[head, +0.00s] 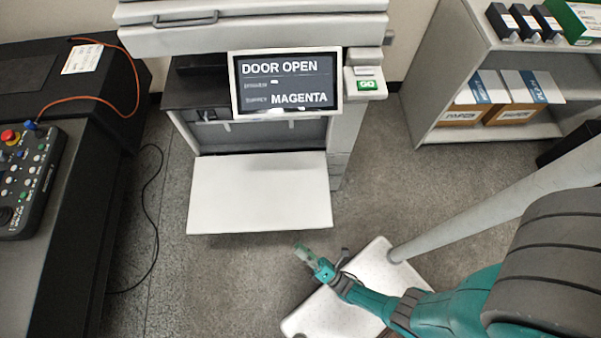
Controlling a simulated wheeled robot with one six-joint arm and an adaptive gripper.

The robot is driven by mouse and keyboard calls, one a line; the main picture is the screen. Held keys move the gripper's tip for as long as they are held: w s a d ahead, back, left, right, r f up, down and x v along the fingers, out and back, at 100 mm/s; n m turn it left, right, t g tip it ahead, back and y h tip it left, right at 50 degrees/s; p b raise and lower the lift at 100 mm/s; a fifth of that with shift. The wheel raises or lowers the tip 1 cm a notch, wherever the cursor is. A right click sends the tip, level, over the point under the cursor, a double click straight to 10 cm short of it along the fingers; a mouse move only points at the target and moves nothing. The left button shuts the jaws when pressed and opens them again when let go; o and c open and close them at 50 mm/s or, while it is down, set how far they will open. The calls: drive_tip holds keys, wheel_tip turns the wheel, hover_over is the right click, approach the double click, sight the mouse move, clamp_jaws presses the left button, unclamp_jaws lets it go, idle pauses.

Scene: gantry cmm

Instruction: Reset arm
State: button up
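My gripper (322,259) is at the lower middle of the head view, at the end of my teal and grey arm, which reaches in from the lower right. Its two fingers look spread apart, with nothing visible between them. It appears in front of the printer's lowered white door (260,194), a little below and right of the door's near edge in the picture. No contact with the door shows.
The printer's screen (285,81) reads "DOOR OPEN" and "MAGENTA"; a green "GO" button (368,85) is beside it. A control panel (27,176) is at the left. Shelves (432,99) with boxes stand at the right. Below my gripper is a pale plate (345,315) with a pole.

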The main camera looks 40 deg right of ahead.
idle(0.3)
drive_tip(key=s+d+r+m+g+h, duration=0.4)
drive_tip(key=s+r+m, duration=0.4)
drive_tip(key=r+m, duration=0.5)
drive_tip(key=s+d+r+m+g, duration=0.1)
drive_tip(key=r+m, duration=0.5)
drive_tip(key=r, duration=0.5)
drive_tip(key=s+d+r+m+g+h, duration=0.1)
drive_tip(key=s+r+m+g, duration=0.1)
drive_tip(key=r+m, duration=0.5)
wheel_tip(320, 180, up, 5)
drive_tip(key=shift+r+h, duration=0.15)
drive_tip(key=shift+h, duration=0.15)
drive_tip(key=shift+o, duration=0.2)
drive_tip(key=shift+s, duration=0.1)
